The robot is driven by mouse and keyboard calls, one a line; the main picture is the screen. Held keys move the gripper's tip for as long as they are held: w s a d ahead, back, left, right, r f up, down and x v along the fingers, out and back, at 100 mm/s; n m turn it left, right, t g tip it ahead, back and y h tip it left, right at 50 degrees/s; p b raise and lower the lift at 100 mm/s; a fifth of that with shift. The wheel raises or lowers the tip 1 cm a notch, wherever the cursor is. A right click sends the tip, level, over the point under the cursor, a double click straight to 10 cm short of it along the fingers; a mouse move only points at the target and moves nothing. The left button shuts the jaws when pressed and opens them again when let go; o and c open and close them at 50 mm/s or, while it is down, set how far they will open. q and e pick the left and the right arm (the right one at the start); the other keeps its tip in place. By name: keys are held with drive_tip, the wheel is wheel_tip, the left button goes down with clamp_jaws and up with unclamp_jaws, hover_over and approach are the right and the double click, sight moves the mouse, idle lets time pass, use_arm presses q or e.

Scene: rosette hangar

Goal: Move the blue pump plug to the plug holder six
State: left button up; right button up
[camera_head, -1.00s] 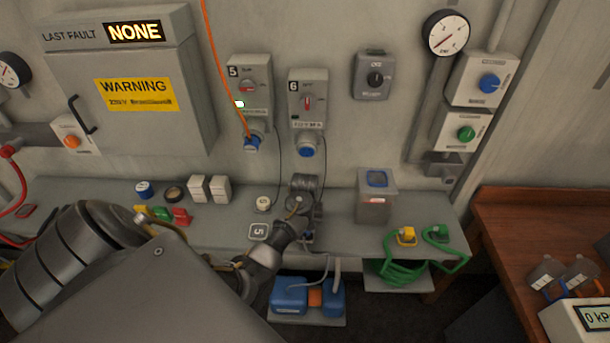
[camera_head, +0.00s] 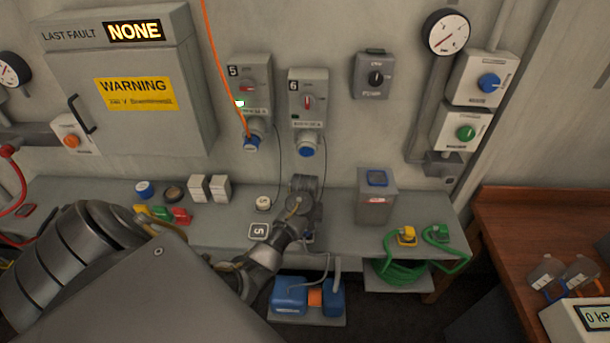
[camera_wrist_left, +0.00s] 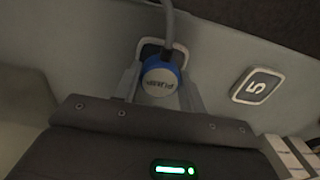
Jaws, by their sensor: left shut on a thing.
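The pump plug (camera_wrist_left: 160,80), a pale round end marked PUMP with a blue ring and a grey cable, is between the fingers of my left gripper (camera_wrist_left: 160,92) in the left wrist view. The gripper is shut on it. In the head view my left gripper (camera_head: 307,231) is low at the bench's front edge, and only a little blue of the plug shows. A dark plate with a pale rim (camera_wrist_left: 149,50) lies behind the plug; its number is hidden. A plate marked 5 (camera_wrist_left: 257,86) lies to its right; it also shows in the head view (camera_head: 259,231).
Wall box 6 (camera_head: 308,97) has a blue-ended socket (camera_head: 307,147); box 5 (camera_head: 248,85) has an orange cable. The blue pump (camera_head: 290,296) sits below the bench.

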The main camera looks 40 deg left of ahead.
use_arm(q)
drive_tip(key=shift+f, duration=0.2)
drive_tip(key=o, duration=1.4)
drive_tip(key=shift+r, duration=0.1)
wheel_tip(320, 180, up, 7)
drive_tip(key=shift+r, duration=0.15)
